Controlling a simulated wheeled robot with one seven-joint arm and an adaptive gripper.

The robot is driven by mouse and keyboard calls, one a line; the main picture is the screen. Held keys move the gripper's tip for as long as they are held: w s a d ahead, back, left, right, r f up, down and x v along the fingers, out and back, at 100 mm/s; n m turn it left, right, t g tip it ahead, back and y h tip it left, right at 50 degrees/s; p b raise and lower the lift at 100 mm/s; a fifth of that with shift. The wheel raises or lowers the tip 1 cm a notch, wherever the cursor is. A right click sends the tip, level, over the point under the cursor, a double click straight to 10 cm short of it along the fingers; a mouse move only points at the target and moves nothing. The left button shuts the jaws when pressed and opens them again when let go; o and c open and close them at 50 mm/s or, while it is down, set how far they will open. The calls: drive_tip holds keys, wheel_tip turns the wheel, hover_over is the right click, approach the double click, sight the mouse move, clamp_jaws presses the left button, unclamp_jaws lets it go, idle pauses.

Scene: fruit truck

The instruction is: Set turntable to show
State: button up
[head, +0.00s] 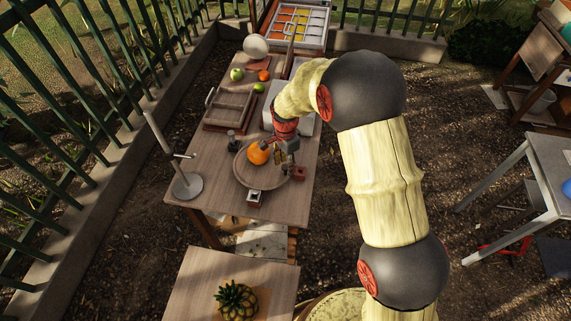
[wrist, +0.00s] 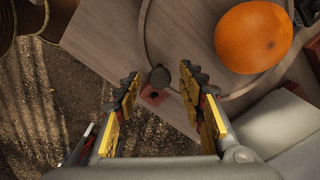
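The turntable (head: 262,179) is a round wooden disc near the front of the long table. An orange (head: 257,153) sits on it. In the wrist view the turntable (wrist: 182,30) fills the top, with the orange (wrist: 253,37) at the right. A dark round knob (wrist: 159,76) shows at its near rim. My gripper (head: 284,158) is over the turntable's right side. In the wrist view its yellow-padded fingers (wrist: 158,77) are apart, with the knob appearing between the tips. I cannot tell whether they touch it.
A small red block (wrist: 152,96) lies beside the knob; it also shows in the head view (head: 299,173). A pale boxed device (head: 255,197) stands at the turntable's front. A metal stand (head: 187,185) is at the left, a wooden tray (head: 229,105) behind. A pineapple (head: 235,299) is on the nearer table.

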drive_tip(key=c, duration=0.3)
clamp_jaws()
idle(0.6)
